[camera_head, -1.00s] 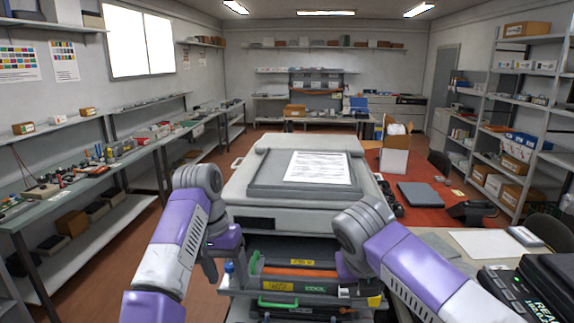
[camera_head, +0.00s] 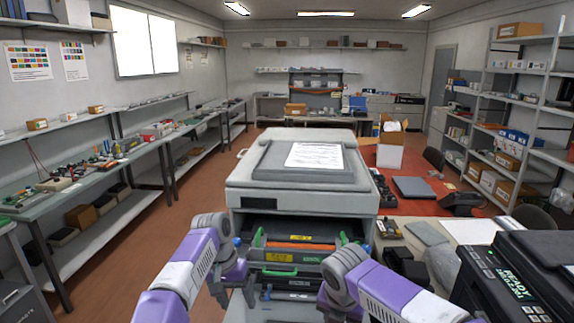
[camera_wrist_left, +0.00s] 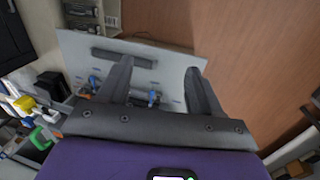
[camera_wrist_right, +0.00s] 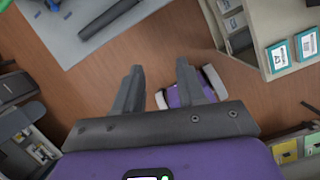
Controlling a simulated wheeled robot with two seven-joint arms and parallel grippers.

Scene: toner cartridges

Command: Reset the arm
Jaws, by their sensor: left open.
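My left gripper (camera_head: 250,290) is in front of the open printer, left of its middle. Its two fingers are apart in the left wrist view (camera_wrist_left: 159,70), with nothing between them and a grey panel beyond. My right gripper is mostly hidden by its arm in the head view; in the right wrist view (camera_wrist_right: 159,68) its fingers are apart and empty over the floor. The grey printer (camera_head: 250,200) stands open at the front. Toner cartridges show in it, one with an orange strip (camera_head: 300,246) and one with a green handle (camera_head: 279,272).
A printed sheet (camera_head: 315,155) lies on the printer's lid. A black device with a READY display (camera_head: 510,283) stands at right. A long workbench (camera_head: 85,185) with small parts runs along the left. Brown floor (camera_head: 150,240) is clear between bench and printer.

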